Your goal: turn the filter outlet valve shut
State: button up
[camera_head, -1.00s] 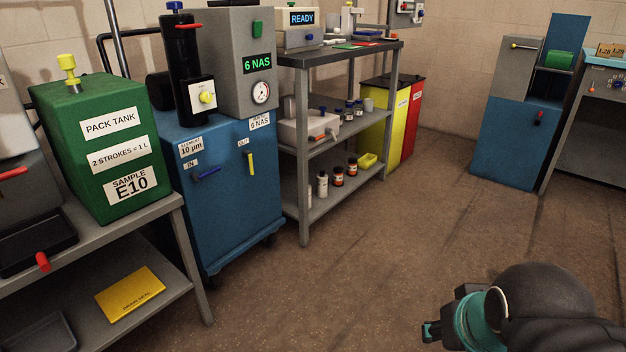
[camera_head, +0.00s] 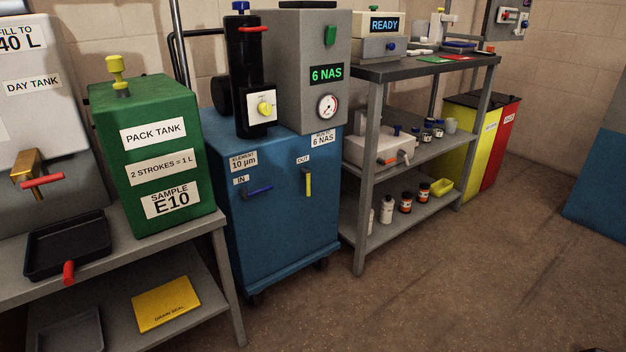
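The blue filter cart (camera_head: 280,234) stands in the middle of the view. Its outlet valve is a yellow lever (camera_head: 308,184) below the "OUT" label on the front face, and the lever hangs vertically. The inlet valve, a blue lever (camera_head: 258,191) beside the "IN" label, lies nearly horizontal. A black filter housing (camera_head: 247,75) with a yellow knob stands on the cart. A grey unit (camera_head: 315,40) behind it shows "6 NAS" and carries a round gauge (camera_head: 327,106).
A bench with the green pack tank (camera_head: 145,213) and a black tray (camera_head: 68,248) stands left of the cart. A grey shelf unit (camera_head: 362,230) with bottles stands close on its right. Yellow and red bins are farther right. The floor (camera_head: 440,290) ahead and to the right is clear.

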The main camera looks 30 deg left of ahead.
aim_at(305, 171)
jog(key=u, duration=0.4)
jog(key=i, duration=0.8)
jog(key=u, duration=0.85)
jog(key=i, duration=0.3)
jog(key=u, duration=0.25)
